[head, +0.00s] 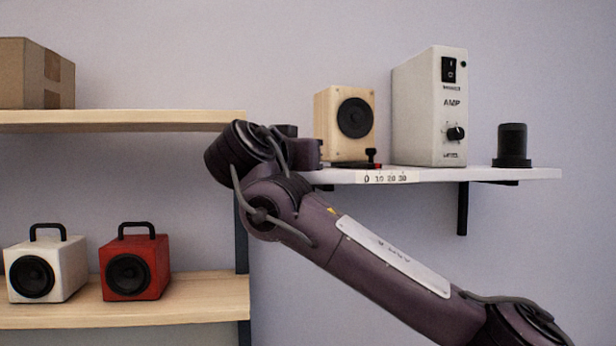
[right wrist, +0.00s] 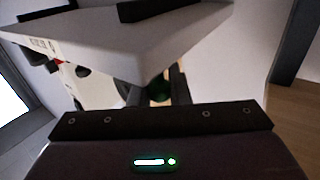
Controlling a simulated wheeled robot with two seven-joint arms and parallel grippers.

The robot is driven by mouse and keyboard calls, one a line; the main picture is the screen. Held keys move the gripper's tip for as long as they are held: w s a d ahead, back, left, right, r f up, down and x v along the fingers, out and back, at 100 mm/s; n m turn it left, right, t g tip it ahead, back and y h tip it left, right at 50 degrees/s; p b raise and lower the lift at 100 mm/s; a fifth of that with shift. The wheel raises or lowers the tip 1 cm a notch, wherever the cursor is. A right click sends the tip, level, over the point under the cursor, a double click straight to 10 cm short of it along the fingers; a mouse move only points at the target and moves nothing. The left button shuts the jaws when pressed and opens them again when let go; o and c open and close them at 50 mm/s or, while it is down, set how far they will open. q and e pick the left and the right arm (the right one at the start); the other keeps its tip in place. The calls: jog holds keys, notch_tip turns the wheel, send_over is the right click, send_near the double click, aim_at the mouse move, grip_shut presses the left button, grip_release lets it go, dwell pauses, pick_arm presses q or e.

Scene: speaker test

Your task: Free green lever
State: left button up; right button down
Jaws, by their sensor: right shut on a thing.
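A dark green piece (right wrist: 158,88), which looks like the green lever, shows between the fingers of my right gripper (right wrist: 160,92) in the right wrist view. The gripper is shut on it, close to the edge of the white shelf board. Most of the piece is hidden by the fingers and shadow. In the head view my right gripper (head: 306,152) is at the left end of the white shelf (head: 480,175), and the green lever is hidden there. My left gripper is in neither view.
On the white shelf stand a wooden speaker (head: 332,125), a white amp (head: 418,110) and a black cylinder (head: 513,142). A small red and black part (head: 371,163) sits above a number scale (head: 388,178). White (head: 52,262) and red (head: 150,255) speakers and a cardboard box (head: 25,75) stand on left shelves.

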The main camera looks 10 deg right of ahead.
jog(key=shift+w+a+m+g+h, duration=0.1)
jog(key=shift+a+m+g+h, duration=0.1)
jog(key=shift+m+g+h, duration=0.5)
jog(key=shift+a+r+m+g+h, duration=0.1)
jog(key=shift+m+g+h, duration=0.2)
jog(key=shift+h, duration=0.3)
jog(key=m+g+h+p, duration=0.1)
jog(key=g+p, duration=0.1)
jog(key=m+g+h+p, duration=0.1)
jog(key=m+g+p, duration=0.1)
jog(key=p, duration=0.1)
jog(key=w+m+g+h+p, duration=0.1)
jog(key=g+h+p, duration=0.1)
jog(key=shift+a+r+m+p, duration=0.1)
jog(key=shift+a+m+p, duration=0.15)
jog(key=shift+m+p, duration=0.1)
jog(key=shift+w+f+m+g+p, duration=0.1)
jog(key=shift+f+m+g+p, duration=0.2)
jog(key=shift+g+p, duration=0.45)
jog(key=c, duration=1.4)
grip_release()
jog(key=shift+w, duration=0.1)
jog(key=shift+o, duration=0.2)
